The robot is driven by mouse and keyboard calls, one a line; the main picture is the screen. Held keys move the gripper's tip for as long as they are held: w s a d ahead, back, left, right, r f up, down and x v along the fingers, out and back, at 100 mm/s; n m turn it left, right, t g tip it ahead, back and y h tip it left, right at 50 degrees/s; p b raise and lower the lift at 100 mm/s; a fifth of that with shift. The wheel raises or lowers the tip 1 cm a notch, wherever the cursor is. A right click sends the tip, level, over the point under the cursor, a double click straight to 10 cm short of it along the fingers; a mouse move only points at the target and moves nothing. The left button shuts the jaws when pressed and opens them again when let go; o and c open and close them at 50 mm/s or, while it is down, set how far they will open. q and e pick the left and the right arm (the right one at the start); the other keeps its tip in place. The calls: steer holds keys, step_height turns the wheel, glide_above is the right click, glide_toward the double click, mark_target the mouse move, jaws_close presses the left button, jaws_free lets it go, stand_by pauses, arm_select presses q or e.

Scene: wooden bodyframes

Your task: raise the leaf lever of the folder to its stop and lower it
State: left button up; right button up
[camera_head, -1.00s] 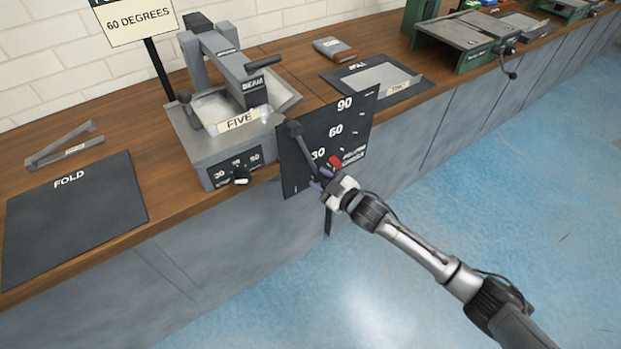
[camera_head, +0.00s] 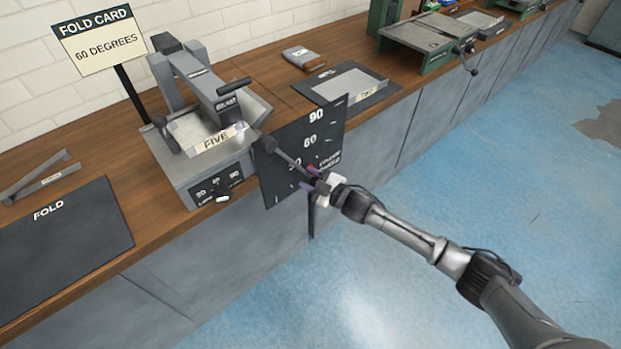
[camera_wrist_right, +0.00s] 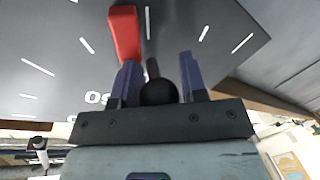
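The grey folder (camera_head: 178,178) stands on the bench with its beam (camera_head: 212,82) over a sheet marked FIVE (camera_head: 205,143). Its leaf lever (camera_head: 288,158) slants down to the right across a black dial board (camera_head: 275,188) marked 30, 60 and 90. My right gripper (camera_head: 318,184) is at the lever's outer end. A red marker (camera_wrist_right: 125,33) on the dial is just beyond the left finger. My left gripper is out of view.
A FOLD CARD sign (camera_head: 100,42) reads 60 DEGREES. A FOLD mat (camera_head: 60,245) and a bent strip (camera_head: 40,182) lie to the left. Another mat with a tray-like piece (camera_head: 348,85) and a green machine (camera_head: 425,40) are farther right. The floor in front is clear.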

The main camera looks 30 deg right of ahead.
steer(key=o, duration=0.3)
steer(key=shift+s+d+r, duration=0.1)
steer(key=shift+s+d, duration=0.05)
steer(key=shift+s, duration=0.2)
steer(key=shift+p+v, duration=2.45)
steer(key=shift+v, duration=4.05)
